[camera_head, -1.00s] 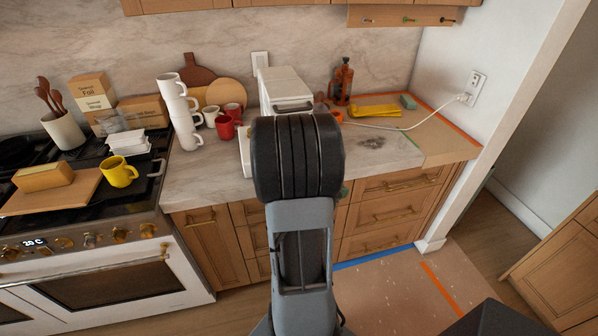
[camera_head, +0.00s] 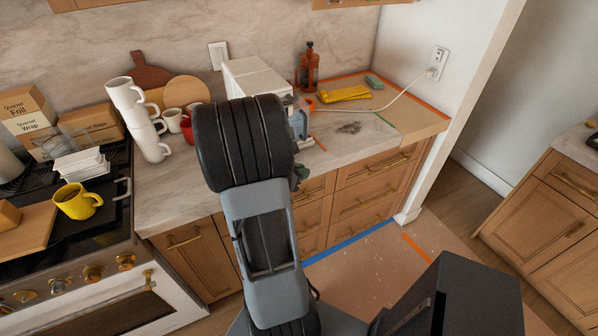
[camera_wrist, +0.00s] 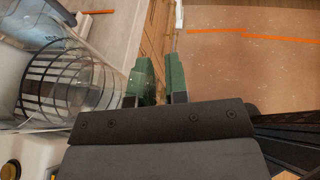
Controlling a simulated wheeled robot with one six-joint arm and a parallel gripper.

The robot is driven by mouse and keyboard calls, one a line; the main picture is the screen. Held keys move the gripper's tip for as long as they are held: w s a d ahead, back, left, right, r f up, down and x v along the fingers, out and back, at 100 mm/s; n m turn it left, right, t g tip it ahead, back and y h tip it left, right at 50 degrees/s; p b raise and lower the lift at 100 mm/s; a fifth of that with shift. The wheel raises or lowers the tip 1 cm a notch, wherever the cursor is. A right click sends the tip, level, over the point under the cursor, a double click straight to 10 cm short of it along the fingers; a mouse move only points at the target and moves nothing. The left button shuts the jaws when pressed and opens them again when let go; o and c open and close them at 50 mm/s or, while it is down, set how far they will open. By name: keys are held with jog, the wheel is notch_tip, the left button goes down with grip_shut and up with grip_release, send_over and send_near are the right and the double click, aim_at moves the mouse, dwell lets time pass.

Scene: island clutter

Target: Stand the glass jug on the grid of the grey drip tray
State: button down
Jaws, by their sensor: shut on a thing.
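The clear glass jug (camera_wrist: 98,88) fills the left of the wrist view, next to my gripper. My gripper (camera_wrist: 158,72) has green fingers, a narrow gap apart, shut on the jug, apparently at its handle; the exact contact is unclear. Dark curved bars, apparently the drip tray's grid (camera_wrist: 38,72), show through and beside the glass. I cannot tell whether the jug's base touches the grid.
A white machine (camera_head: 256,76) stands behind my arm. A leaning stack of white mugs (camera_head: 140,120) and a red mug (camera_head: 188,130) are to its left. A brown bottle (camera_head: 308,68), yellow cloth (camera_head: 345,93) and white cord (camera_head: 400,98) are to its right. The counter's right front (camera_head: 350,140) is fairly clear.

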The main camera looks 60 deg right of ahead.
jog(key=shift+w, duration=0.1)
jog(key=shift+w, duration=0.1)
jog(key=shift+w+d, duration=1.35)
jog(key=shift+w, duration=0.45)
jog(key=shift+w+d, duration=1.35)
jog(key=shift+w, duration=0.5)
jog(key=shift+w+d, duration=1.35)
jog(key=shift+w, duration=0.45)
jog(key=shift+f+b, duration=0.7)
jog(key=shift+b, duration=0.05)
jog(key=c, duration=1.1)
grip_release()
jog(key=shift+o, duration=0.2)
jog(key=b+v, duration=0.1)
jog(key=v, duration=1.3)
jog(key=shift+b, duration=0.35)
